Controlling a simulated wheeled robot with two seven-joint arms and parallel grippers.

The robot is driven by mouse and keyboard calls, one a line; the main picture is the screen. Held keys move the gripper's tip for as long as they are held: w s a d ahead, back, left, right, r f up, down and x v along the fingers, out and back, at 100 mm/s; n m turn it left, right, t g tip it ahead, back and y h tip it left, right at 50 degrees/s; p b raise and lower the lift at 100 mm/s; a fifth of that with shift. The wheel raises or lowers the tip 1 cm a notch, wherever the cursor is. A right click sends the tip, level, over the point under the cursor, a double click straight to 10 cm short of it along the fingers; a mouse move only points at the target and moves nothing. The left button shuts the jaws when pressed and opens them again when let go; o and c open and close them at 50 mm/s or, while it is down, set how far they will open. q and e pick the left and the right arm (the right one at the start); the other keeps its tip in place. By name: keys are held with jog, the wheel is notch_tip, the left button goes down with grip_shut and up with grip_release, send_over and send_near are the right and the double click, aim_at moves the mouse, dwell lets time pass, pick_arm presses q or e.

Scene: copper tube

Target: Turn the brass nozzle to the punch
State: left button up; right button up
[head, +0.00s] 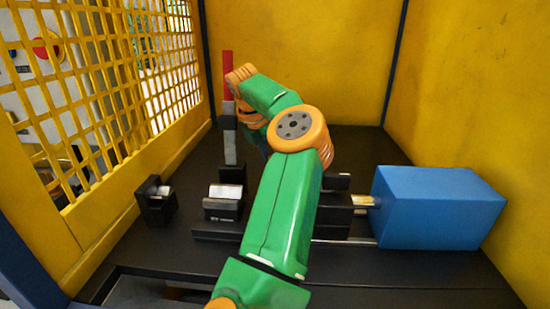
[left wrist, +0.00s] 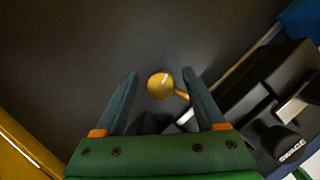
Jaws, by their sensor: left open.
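The brass nozzle (left wrist: 161,86) shows in the left wrist view as a round golden knob with a short stem pointing to the lower right. My left gripper (left wrist: 160,73) is open, with one finger on each side of the nozzle. A gap shows between the nozzle and each finger; I cannot tell their heights. In the head view my green and orange arm covers the middle of the bench, and the nozzle and fingertips are hidden behind it. A black block (left wrist: 283,140) with a white label, seemingly "SWAGE", lies right of the gripper. I cannot tell which part is the punch.
A blue box (head: 438,208) with a rod stands right on the dark bench (head: 395,275). A post with a red top (head: 228,75) stands at the back left. Small black blocks (head: 156,204) stand at left. Yellow walls (head: 300,60) and a yellow mesh (head: 160,70) enclose the bench.

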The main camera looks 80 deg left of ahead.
pick_arm(q)
jog(key=p+v, duration=0.1)
jog(key=v, duration=0.6)
jog(key=shift+w, duration=0.1)
